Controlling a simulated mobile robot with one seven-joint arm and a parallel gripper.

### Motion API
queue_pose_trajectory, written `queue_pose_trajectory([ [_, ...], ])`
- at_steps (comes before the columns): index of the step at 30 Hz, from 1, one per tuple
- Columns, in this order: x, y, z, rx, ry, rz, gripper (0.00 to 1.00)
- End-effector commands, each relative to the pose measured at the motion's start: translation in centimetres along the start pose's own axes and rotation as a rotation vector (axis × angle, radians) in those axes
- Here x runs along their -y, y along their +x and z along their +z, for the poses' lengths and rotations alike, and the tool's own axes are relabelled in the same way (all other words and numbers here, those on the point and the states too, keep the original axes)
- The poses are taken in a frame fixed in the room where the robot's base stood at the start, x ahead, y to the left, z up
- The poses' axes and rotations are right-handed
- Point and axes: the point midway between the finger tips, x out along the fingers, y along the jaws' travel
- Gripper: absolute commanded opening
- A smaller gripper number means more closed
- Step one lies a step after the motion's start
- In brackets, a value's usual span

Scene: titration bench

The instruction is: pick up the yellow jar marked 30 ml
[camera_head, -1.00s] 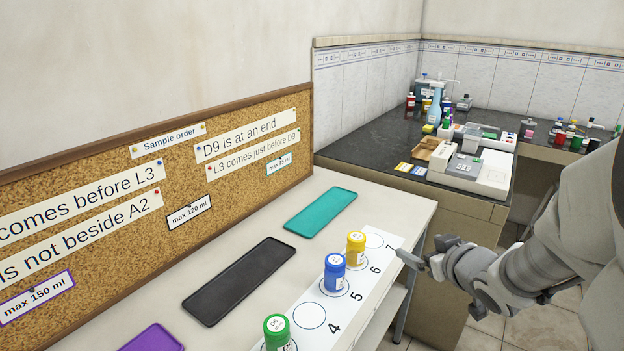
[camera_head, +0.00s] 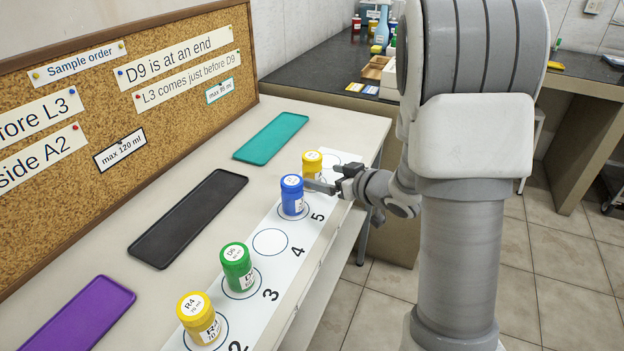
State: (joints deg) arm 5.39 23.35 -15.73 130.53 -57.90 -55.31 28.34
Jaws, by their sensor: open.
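A yellow jar (camera_head: 312,158) stands upright toward the far end of the numbered white strip, just beyond the blue jar; its label is too small to read. My gripper (camera_head: 319,178) is open and empty, reaching in from the right at the far yellow jar's lower part. One finger overlaps that jar in the picture and hides part of it; I cannot tell if they touch.
A blue jar (camera_head: 292,194) stands close to my gripper by number 5. A green jar (camera_head: 237,265) stands by number 3; circle 4 is empty. Teal (camera_head: 272,138), black (camera_head: 188,218) and purple (camera_head: 80,316) trays lie along the corkboard (camera_head: 190,110).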

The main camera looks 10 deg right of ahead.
Motion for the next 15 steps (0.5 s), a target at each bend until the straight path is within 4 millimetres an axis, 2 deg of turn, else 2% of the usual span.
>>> queue_pose_trajectory([
  [1, 0.1, 0.8, 0.2, 0.001, -0.002, -0.002, 0.97],
  [8, 0.0, 2.3, 0.2, 0.0, 0.0, -0.001, 0.97],
  [15, -0.2, 5.8, 0.6, -0.001, -0.001, -0.001, 0.97],
])
